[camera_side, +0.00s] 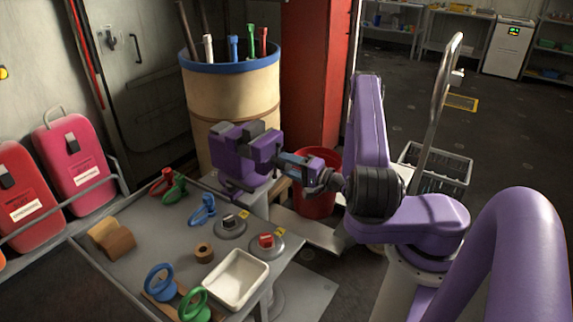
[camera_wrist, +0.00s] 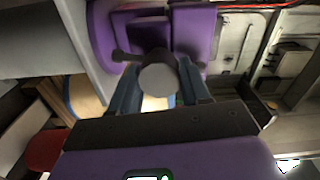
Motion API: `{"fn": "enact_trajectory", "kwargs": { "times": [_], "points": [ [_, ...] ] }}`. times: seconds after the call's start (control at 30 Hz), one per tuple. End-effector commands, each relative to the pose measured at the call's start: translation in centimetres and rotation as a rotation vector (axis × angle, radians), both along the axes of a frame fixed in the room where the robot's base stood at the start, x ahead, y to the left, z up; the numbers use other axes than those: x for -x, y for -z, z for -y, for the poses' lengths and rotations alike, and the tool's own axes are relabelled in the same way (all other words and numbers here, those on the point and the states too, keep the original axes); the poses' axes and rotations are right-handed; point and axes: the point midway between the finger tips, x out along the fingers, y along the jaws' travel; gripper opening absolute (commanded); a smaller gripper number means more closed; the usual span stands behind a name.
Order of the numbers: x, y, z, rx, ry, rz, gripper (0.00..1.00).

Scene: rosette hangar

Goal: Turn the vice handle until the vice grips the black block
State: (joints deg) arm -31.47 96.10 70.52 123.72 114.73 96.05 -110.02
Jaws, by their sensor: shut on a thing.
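The purple vice (camera_side: 238,168) stands on a pedestal at the table's far right corner; its purple body also fills the top of the wrist view (camera_wrist: 197,30). A dark block (camera_side: 254,129) sits at the vice's top between its jaws; it shows as a dark patch in the wrist view (camera_wrist: 148,33). I cannot tell whether both jaws touch it. My gripper (camera_side: 286,161) reaches the vice from the right. In the wrist view its blue-grey fingers are shut on the vice handle (camera_wrist: 158,79), whose round grey end faces the camera. The side view mostly hides the handle.
The table holds a white tray (camera_side: 237,279), a brown block (camera_side: 117,242), coloured clamps (camera_side: 160,281) and round switches (camera_side: 266,245). A tan drum (camera_side: 236,105) stands close behind the vice. A red bucket (camera_side: 316,200) stands behind my gripper.

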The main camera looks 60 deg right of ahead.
Motion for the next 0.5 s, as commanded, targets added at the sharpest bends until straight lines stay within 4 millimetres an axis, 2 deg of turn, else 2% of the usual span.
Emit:
{"fn": "enact_trajectory", "kwargs": {
  "times": [0.2,0.5],
  "points": [
    [-0.01,-0.02,-0.05,-0.042,-0.002,0.001,0.0],
    [-0.09,0.0,-0.04,-0.422,-0.002,0.001,0.0]
  ]
}}
